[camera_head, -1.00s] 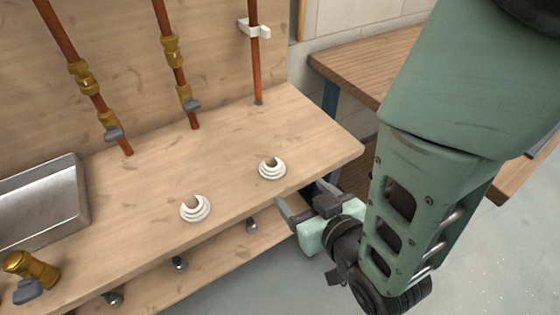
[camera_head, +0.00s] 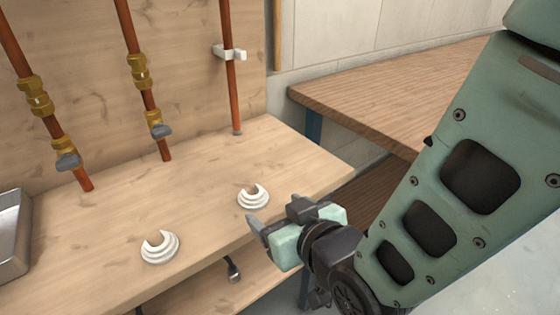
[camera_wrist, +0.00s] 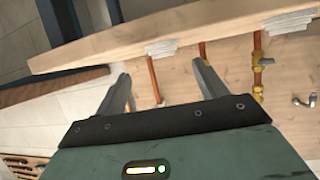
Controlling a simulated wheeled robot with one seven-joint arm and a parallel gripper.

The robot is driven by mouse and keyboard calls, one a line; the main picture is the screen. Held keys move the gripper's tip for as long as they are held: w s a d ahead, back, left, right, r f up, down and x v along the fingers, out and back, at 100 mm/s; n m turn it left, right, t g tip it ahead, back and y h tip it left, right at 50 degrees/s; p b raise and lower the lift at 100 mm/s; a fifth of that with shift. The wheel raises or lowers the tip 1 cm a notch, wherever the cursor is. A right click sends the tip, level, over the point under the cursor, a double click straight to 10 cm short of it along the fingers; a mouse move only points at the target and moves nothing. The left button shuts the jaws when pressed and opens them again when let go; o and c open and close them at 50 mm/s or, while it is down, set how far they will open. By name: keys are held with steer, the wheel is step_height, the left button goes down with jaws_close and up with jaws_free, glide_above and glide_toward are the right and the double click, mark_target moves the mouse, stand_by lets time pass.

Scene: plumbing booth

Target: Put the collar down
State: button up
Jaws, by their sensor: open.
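Two white stepped collars, each with a C-shaped gap, rest on the wooden bench top (camera_head: 105,215). The right collar (camera_head: 253,197) is close to the front edge. The left collar (camera_head: 160,247) is nearer to me. My gripper (camera_head: 270,217) is open and empty beside the front edge, just right of and below the right collar in the picture, apart from it. In the wrist view, my open fingers (camera_wrist: 162,78) have nothing between them. One collar (camera_wrist: 162,48) shows beyond them at the bench edge, the other collar (camera_wrist: 287,23) to the right.
One pipe passes a white clip (camera_head: 229,52). A metal tray (camera_head: 12,240) is at the left edge. A lower shelf (camera_head: 215,280) runs below. A second wooden table (camera_head: 385,90) stands behind my arm.

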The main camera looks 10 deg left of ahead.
mark_target(253, 192)
steer(key=x, duration=0.4)
steer(key=shift+w+a, duration=0.1)
steer(key=shift+a, duration=0.05)
steer(key=shift+a+r+x, duration=0.1)
steer(key=shift+r+x, duration=0.05)
steer(key=shift+x, duration=0.75)
steer(key=shift+a+r+x, duration=0.1)
steer(key=shift+r+x, duration=0.05)
steer(key=shift+x, duration=0.7)
steer(key=shift+a+r+x, duration=0.1)
steer(key=shift+r+x, duration=0.05)
steer(key=shift+x, duration=0.75)
steer(key=c, duration=1.1)
